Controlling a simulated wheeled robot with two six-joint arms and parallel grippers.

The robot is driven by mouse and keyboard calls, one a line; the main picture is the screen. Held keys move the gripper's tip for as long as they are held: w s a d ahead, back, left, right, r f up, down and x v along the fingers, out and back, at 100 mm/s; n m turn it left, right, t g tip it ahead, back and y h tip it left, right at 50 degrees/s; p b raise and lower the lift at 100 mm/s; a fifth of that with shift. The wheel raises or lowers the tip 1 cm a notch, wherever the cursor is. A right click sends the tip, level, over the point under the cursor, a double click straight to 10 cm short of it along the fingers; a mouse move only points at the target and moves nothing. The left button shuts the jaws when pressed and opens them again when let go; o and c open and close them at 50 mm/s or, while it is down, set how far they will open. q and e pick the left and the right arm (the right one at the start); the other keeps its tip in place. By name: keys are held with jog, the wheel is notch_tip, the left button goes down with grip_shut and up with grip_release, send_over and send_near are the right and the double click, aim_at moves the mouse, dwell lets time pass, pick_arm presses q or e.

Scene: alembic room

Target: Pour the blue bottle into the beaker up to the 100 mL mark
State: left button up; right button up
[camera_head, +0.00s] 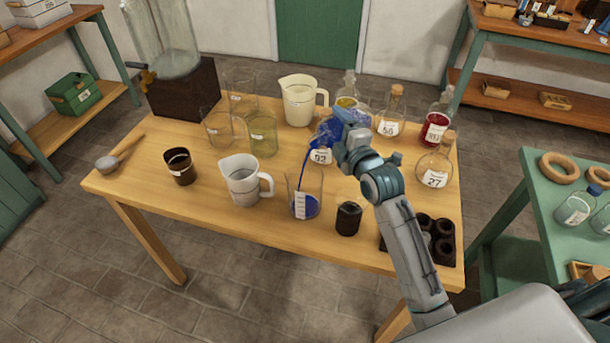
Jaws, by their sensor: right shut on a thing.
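The blue bottle (328,131) is tilted in my right gripper (343,135), above the table's middle. The gripper is shut on it and partly hides it. A thin blue stream runs down from its mouth, on the left, into the clear beaker (316,184). The beaker stands upright near the table's front edge and has a white scale strip. Blue liquid (311,208) lies in its bottom; the marks are too small to read. My left gripper is not in view.
A white jug (241,183) stands left of the beaker, a dark jar (348,219) to its right. A dark holed rack (443,246) is at the front right. Flasks, including a red one (436,128), stand behind my right arm.

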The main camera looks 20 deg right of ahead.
jog(key=shift+r+n+b, duration=0.3)
jog(key=shift+r+n, duration=0.1)
dwell(2.0)
